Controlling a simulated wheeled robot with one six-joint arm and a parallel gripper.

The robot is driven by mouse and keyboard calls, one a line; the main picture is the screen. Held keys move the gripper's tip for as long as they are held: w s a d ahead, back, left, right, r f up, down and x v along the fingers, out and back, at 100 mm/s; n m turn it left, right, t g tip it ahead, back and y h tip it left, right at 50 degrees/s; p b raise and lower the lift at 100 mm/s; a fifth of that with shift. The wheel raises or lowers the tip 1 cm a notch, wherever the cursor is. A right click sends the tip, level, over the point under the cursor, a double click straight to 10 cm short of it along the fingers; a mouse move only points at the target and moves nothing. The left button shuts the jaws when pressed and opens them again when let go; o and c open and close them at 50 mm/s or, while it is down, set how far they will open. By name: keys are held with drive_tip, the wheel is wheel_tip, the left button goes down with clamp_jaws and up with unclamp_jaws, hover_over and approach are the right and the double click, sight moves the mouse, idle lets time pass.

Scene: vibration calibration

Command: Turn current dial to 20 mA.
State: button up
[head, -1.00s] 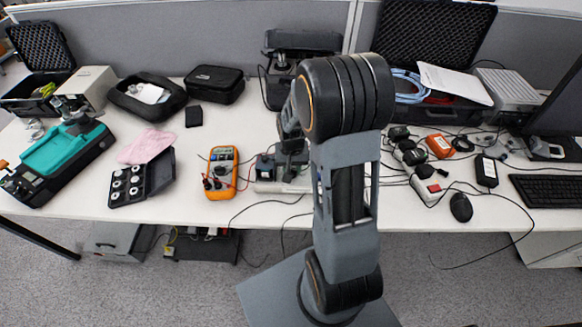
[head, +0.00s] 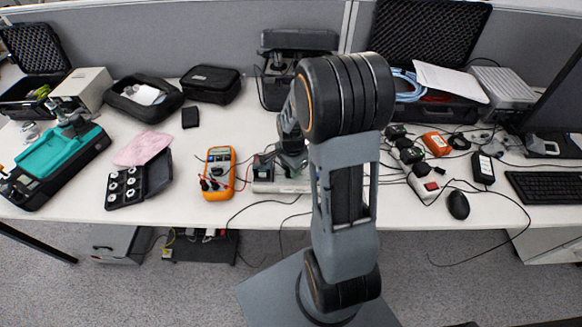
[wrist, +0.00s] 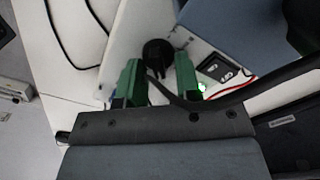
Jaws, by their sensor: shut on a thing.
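In the wrist view a round black dial (wrist: 157,52) stands on a pale panel. I take it to be the current dial. The green fingers of my gripper (wrist: 159,76) are on either side of it and shut on it. A black cable crosses in front of the right finger, hiding part of it. No scale marks or numbers around the dial are legible. In the head view my arm hides the dial, and a white device (head: 268,187) shows only in part beneath my wrist.
A small dark box (head: 263,167) and an orange multimeter (head: 218,173) with red and black leads stand left of my arm. Black adapters, cables and a mouse (head: 458,205) crowd the right.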

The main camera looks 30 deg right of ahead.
drive_tip(key=m, duration=0.4)
drive_tip(key=shift+s+m, duration=0.15)
drive_tip(key=shift+m, duration=0.15)
drive_tip(key=shift+s+m, duration=0.15)
drive_tip(key=shift+m, duration=1.65)
drive_tip(key=o, duration=0.8)
drive_tip(key=shift+o, duration=0.2)
drive_tip(key=shift+r, duration=0.1)
wheel_tip(320, 180, up, 14)
drive_tip(key=p, duration=0.1)
drive_tip(key=shift+f, duration=0.2)
